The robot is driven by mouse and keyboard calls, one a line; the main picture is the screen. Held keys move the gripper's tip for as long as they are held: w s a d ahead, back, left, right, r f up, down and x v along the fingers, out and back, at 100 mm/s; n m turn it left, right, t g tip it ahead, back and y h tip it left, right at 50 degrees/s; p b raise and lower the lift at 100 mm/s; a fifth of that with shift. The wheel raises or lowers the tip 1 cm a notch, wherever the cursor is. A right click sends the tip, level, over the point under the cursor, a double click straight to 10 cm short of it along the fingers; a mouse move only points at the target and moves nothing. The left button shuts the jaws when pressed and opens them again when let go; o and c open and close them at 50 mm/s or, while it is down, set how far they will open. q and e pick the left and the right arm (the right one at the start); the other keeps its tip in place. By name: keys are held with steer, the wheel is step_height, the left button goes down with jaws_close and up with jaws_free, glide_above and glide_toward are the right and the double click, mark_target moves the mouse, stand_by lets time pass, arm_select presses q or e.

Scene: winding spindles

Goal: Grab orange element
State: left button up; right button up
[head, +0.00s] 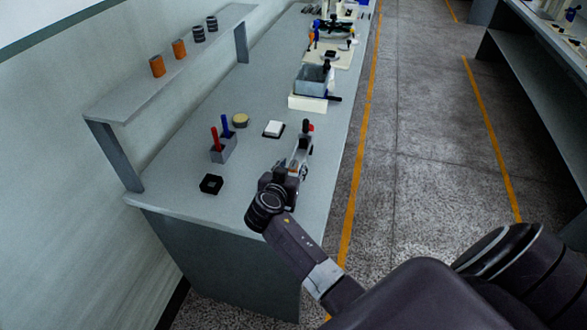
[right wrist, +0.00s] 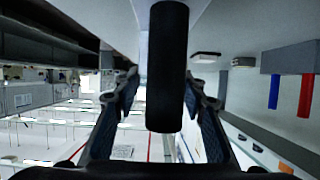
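Two orange cylindrical elements stand on the raised shelf along the wall: the nearer one (head: 157,66) and the farther one (head: 179,49). One orange piece (right wrist: 286,168) also shows at the lower right of the upside-down right wrist view. My right gripper (head: 304,142) is low over the bench's right edge, well away from the shelf. In the right wrist view its fingers (right wrist: 162,75) are spread apart. A black cylinder (right wrist: 167,70) stands between them, with a visible gap on the left side; contact on the right side is unclear. My left gripper is not in view.
Two dark spools (head: 198,34) stand farther along the shelf (head: 125,105). A grey bin (head: 312,81) stands farther back.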

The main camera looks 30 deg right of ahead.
jaws_close()
steer(key=shift+r, duration=0.1)
stand_by(0.4)
